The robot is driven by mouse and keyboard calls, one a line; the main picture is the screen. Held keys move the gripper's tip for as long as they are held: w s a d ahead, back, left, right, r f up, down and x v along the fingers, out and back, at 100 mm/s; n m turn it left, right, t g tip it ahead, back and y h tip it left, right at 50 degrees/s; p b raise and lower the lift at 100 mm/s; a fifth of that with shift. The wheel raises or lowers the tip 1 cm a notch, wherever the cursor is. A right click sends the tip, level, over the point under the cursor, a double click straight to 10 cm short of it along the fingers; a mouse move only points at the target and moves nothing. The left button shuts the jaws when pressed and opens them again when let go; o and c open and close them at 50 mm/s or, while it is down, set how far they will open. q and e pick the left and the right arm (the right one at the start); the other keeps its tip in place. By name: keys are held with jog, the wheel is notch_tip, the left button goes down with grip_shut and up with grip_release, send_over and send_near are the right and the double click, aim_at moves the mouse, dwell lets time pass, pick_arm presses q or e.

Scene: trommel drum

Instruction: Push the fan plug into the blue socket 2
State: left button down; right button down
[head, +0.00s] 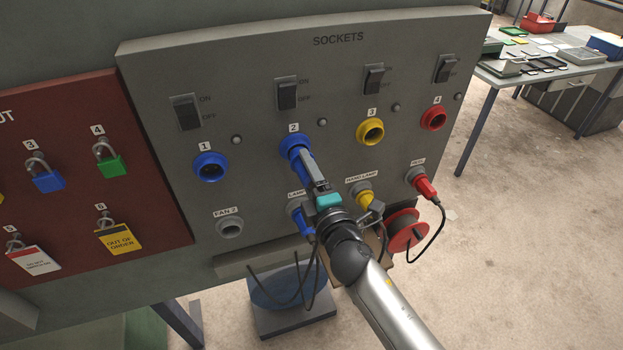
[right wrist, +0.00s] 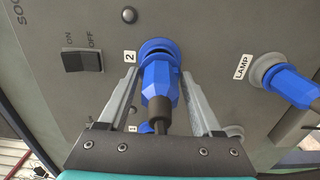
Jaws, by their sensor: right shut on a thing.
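The blue socket 2 (head: 294,143) is in the grey panel, under its numbered label. It also shows in the right wrist view (right wrist: 157,47). My right gripper (head: 305,163) is shut on a blue plug (right wrist: 157,82), with a finger on each side. The plug points into the mouth of socket 2 and its front meets the ring; I cannot tell how deep it sits. A dark cable leaves its back between my fingers. The holder labelled FAN 2 (head: 230,228) is empty. My left gripper is not in view.
Blue socket 1 (head: 210,167), yellow socket 3 (head: 370,131) and red socket 4 (head: 433,118) are empty. A blue lamp plug (right wrist: 290,84), a yellow plug (head: 366,198) and a red plug (head: 426,187) sit in lower holders. Loose cables hang below the panel.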

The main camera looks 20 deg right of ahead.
jog(key=shift+w, duration=0.55)
jog(key=shift+w+r, duration=0.1)
jog(key=shift+w, duration=0.25)
dwell(1.8)
grip_release()
jog(key=s+b, duration=0.2)
jog(key=s, duration=1.3)
jog(key=shift+d+b, duration=0.25)
jog(key=shift+b, duration=0.15)
